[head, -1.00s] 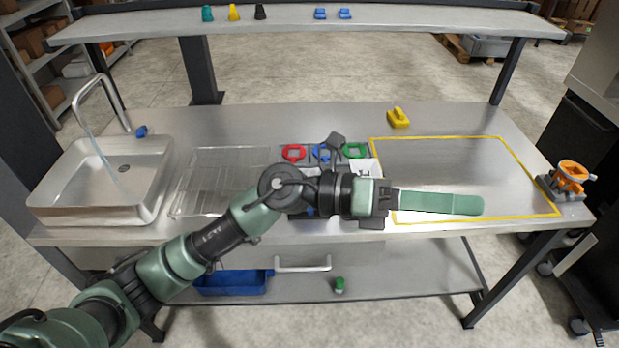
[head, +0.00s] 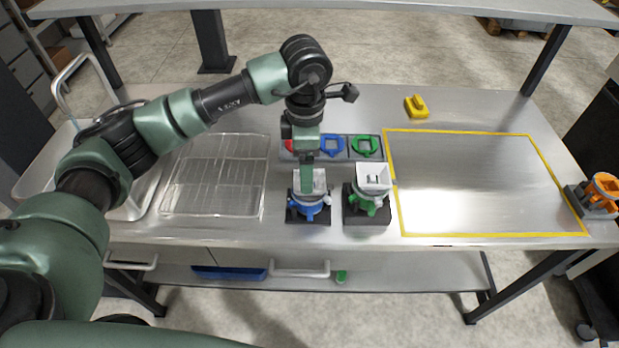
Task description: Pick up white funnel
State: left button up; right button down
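A white square-topped funnel (head: 319,182) sits on the dispenser with the blue collar (head: 309,204). A second white funnel (head: 374,176) sits on the dispenser with green handles (head: 369,203), just to the right. My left gripper (head: 307,188) points straight down at the funnel on the blue dispenser. Its finger overlaps the middle of that funnel and hides part of it. The fingers line up edge-on, so I cannot tell whether they are apart or touch the funnel. My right gripper is not in view.
Red, blue and green rings (head: 333,145) lie in a tray behind the dispensers. A wire rack (head: 215,175) is on the left. A yellow-taped area (head: 480,180) on the right is bare. A yellow piece (head: 416,106) and an orange device (head: 602,188) stand beyond it.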

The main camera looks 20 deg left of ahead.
pick_arm(q)
jog(key=shift+w+d+f+p, duration=0.1)
jog(key=shift+d+f+p, duration=0.05)
jog(key=shift+f+p, duration=0.4)
jog(key=shift+d+f+p, duration=0.15)
jog(key=shift+f+p, duration=0.15)
jog(key=shift+f, duration=0.4)
jog(key=shift+w+f, duration=0.2)
jog(key=shift+f, duration=0.95)
jog(key=c, duration=1.4)
jog(key=shift+c, duration=0.2)
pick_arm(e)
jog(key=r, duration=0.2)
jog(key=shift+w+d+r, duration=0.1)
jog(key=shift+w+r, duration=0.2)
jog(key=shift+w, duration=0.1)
pick_arm(q)
jog(key=shift+r, duration=0.15)
